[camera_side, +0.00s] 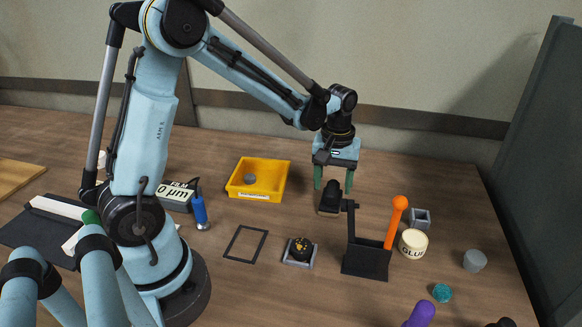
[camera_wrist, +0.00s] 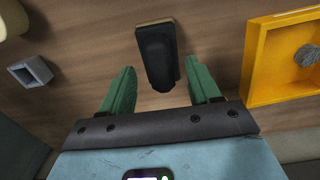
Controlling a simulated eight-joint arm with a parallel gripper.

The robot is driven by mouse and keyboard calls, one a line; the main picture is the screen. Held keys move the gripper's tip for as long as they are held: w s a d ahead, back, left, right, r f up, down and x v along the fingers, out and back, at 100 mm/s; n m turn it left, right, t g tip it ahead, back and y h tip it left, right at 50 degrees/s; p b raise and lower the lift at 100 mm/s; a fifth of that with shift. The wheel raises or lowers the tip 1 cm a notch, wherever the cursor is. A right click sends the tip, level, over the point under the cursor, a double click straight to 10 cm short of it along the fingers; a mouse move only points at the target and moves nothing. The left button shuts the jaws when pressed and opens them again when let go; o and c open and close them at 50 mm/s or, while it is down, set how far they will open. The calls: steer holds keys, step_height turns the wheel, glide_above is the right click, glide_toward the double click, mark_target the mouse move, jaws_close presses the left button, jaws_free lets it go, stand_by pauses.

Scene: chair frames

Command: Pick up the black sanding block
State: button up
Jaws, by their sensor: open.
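The black sanding block (camera_side: 331,197) stands on the wooden table in the side view, below my gripper (camera_side: 333,184). It has a black grip on top and a pale tan edge at its base. In the wrist view the block (camera_wrist: 156,55) lies ahead of and between the two green fingers of my gripper (camera_wrist: 162,88). The fingers are spread apart and hold nothing. Whether they reach down beside the block's near end cannot be told.
A yellow tray (camera_side: 233,187) with a grey piece stands left of the block. A black holder (camera_side: 366,262) with an orange-topped tool (camera_side: 394,222) is close in front. A glue pot (camera_side: 413,244) and grey square holder (camera_side: 420,217) stand to the right. A black outline (camera_side: 245,244) lies front left.

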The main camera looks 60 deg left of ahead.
mark_target(332, 186)
steer(key=shift+f, duration=0.9)
jaws_close()
steer(key=shift+r, duration=0.15)
step_height(332, 186, up, 10)
steer(key=shift+f, duration=0.1)
